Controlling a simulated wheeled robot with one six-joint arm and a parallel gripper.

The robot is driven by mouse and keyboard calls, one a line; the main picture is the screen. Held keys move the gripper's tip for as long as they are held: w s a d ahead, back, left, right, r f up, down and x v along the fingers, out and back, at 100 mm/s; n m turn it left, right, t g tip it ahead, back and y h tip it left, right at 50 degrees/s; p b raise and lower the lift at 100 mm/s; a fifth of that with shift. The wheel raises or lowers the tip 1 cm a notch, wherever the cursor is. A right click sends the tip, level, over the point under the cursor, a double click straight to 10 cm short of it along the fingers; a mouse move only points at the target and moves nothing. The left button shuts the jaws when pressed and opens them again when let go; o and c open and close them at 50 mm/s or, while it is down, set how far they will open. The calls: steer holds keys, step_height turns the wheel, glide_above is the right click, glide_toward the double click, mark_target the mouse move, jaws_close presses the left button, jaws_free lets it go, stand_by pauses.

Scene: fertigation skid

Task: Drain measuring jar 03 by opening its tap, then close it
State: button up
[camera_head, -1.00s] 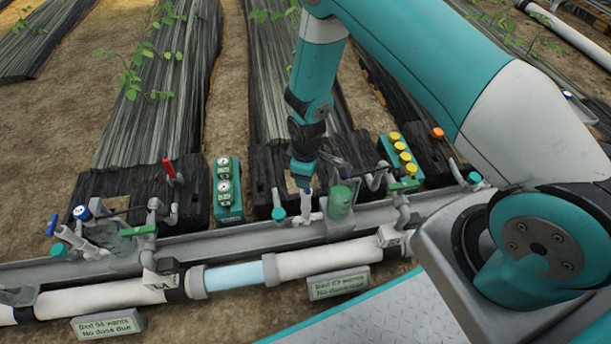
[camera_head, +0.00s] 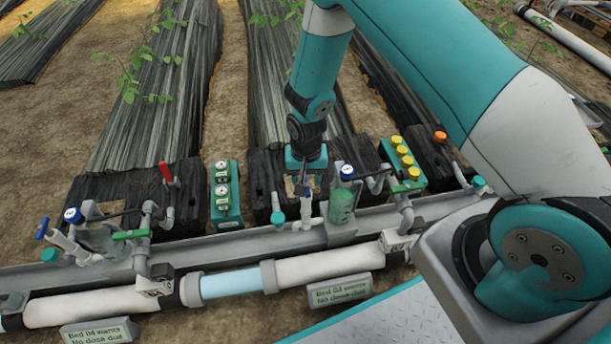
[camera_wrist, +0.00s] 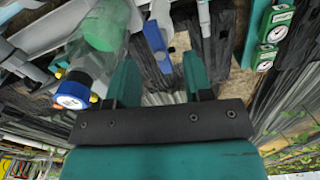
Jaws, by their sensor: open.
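The measuring jar (camera_head: 341,205) beside the sign that appears to read "Bed 03 wants" is clear, with green liquid and a blue-and-white cap (camera_head: 347,172). In the wrist view the jar (camera_wrist: 104,28) lies to the left and its cap (camera_wrist: 72,95) is lower left. A blue tap handle (camera_wrist: 157,45) shows beyond and between my fingers; in the head view it is small and partly hidden under my gripper. My gripper (camera_head: 308,188) points down just left of the jar. In the wrist view my gripper (camera_wrist: 161,68) is open, with nothing visibly clamped.
A grey rail (camera_head: 255,235) and a pipe with a clear blue section (camera_head: 231,283) run in front. A green box with gauges (camera_head: 224,195) stands left, one with yellow knobs (camera_head: 403,162) right. Another jar station with a blue cap (camera_head: 73,215) is far left.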

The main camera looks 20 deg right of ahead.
steer(key=shift+n, duration=0.8)
steer(key=shift+f+b, duration=1.25)
steer(key=shift+f, duration=1.05)
jaws_close()
